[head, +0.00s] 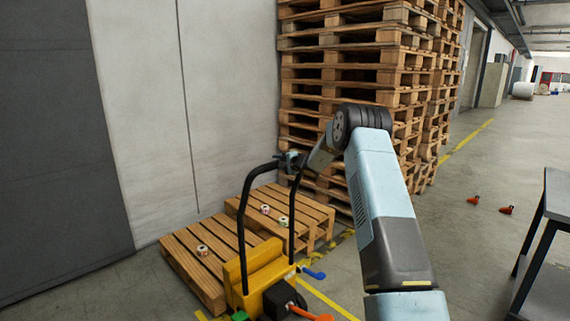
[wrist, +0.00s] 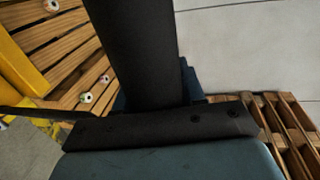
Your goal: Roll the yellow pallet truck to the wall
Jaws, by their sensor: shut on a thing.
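The yellow pallet truck (head: 262,273) stands at the lower middle of the head view, with a tall black loop handle (head: 240,215) rising from it. My gripper (head: 291,160) is shut on the top of the handle. In the wrist view the dark handle bar (wrist: 135,45) runs up from my gripper, and a yellow part of the truck (wrist: 18,65) shows at the left edge. The pale wall (head: 225,90) stands behind the pallets. The truck's forks and wheels are mostly hidden.
Low wooden pallets (head: 195,252) with several small label rolls lie between the truck and the wall. A tall pallet stack (head: 350,75) stands against the wall behind my arm. A dark table (head: 545,235) is at the right.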

